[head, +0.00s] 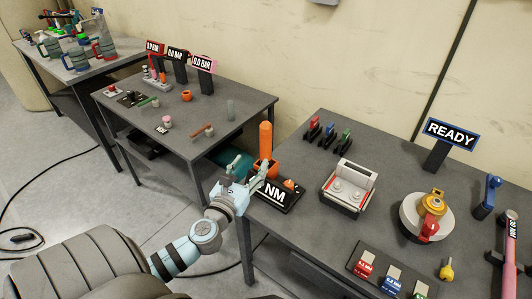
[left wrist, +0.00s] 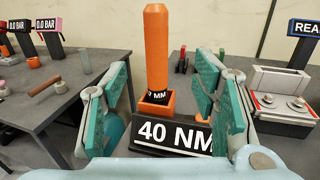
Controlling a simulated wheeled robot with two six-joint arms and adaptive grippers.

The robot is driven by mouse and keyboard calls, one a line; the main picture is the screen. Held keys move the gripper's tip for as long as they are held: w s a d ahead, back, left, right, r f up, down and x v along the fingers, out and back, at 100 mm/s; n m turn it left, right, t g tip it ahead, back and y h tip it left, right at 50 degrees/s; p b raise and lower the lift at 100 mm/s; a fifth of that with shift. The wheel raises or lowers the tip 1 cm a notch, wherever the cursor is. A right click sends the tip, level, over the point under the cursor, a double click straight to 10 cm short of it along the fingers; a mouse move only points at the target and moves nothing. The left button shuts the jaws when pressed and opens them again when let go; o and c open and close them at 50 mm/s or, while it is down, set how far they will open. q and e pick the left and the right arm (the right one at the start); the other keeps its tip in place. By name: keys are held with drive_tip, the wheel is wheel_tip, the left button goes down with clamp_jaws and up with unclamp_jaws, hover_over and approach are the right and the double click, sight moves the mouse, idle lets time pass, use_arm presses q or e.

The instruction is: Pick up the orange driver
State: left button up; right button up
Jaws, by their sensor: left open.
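The orange driver (head: 266,140) stands upright in an orange holder (head: 268,168) at the near left corner of the right-hand table. It also shows upright in the middle of the left wrist view (left wrist: 157,48), with its dark lettered band just above the holder. A black sign (left wrist: 178,134) reading "40 NM" stands in front of the holder. My left gripper (head: 249,174) is open beside the driver, low near its holder. In the left wrist view the driver appears between the teal finger pads, with a gap on both sides. My right gripper is not in view.
On the right-hand table (head: 312,226) stand a grey and red box (head: 348,187), a round yellow-topped fixture (head: 429,216), a "READY" sign (head: 450,132) and small clamps behind. The middle table (head: 245,106) is at the left, across a gap.

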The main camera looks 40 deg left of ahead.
sight(264, 140)
use_arm(q)
drive_tip(key=x, duration=1.3)
drive_tip(key=shift+w+a+r, duration=0.15)
drive_tip(key=shift+w+a, duration=0.05)
drive_tip(key=shift+a, duration=0.2)
drive_tip(key=shift+s+r, duration=0.1)
drive_tip(key=shift+s, duration=0.05)
clamp_jaws()
